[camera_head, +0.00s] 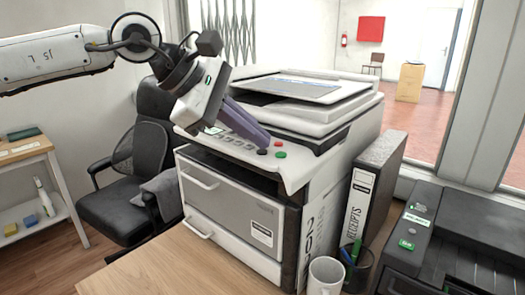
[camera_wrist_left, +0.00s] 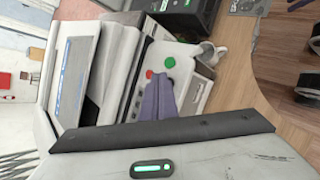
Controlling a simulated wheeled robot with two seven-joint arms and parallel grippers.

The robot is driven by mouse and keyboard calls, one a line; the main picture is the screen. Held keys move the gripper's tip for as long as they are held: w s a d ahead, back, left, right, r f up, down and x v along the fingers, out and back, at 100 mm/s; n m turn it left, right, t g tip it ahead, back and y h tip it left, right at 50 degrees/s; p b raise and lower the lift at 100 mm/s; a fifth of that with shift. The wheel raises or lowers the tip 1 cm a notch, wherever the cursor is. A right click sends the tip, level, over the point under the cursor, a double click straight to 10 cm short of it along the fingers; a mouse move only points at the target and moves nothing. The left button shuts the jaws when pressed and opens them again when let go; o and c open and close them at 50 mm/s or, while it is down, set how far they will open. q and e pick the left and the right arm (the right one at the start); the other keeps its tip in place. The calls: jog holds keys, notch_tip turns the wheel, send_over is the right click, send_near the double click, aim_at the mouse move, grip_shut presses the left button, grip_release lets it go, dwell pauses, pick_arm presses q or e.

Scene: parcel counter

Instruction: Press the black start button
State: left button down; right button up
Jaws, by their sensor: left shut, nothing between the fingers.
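The white copier (camera_head: 240,205) stands on the counter with its control panel (camera_head: 300,166) facing me. The black start button (camera_head: 262,152) shows as a small dark spot on the panel, beside a green button (camera_head: 281,154) and a red button (camera_head: 278,144). My left gripper (camera_head: 260,143) is shut and empty, its purple-grey fingers slanting down to the panel, with the tips right at the black button. I cannot tell whether they touch it. My right gripper is out of view.
A binder (camera_head: 374,185) stands right of the copier, with a white mug (camera_head: 325,276) and a pen cup (camera_head: 356,272) in front. A dark printer (camera_head: 460,240) is at the right. Bare wooden counter (camera_head: 170,265) lies in front of the copier. An office chair (camera_head: 130,180) stands left.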

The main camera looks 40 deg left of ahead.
aim_at(255, 155)
pick_arm(q)
jog(key=shift+f, duration=0.25)
jog(key=shift+r, duration=0.1)
dwell(0.3)
jog(key=shift+r+p, duration=0.35)
jog(key=shift+r, duration=0.25)
notch_tip(255, 155, up, 6)
jog(key=p, duration=0.4)
jog(key=shift+p, duration=0.4)
dwell(0.4)
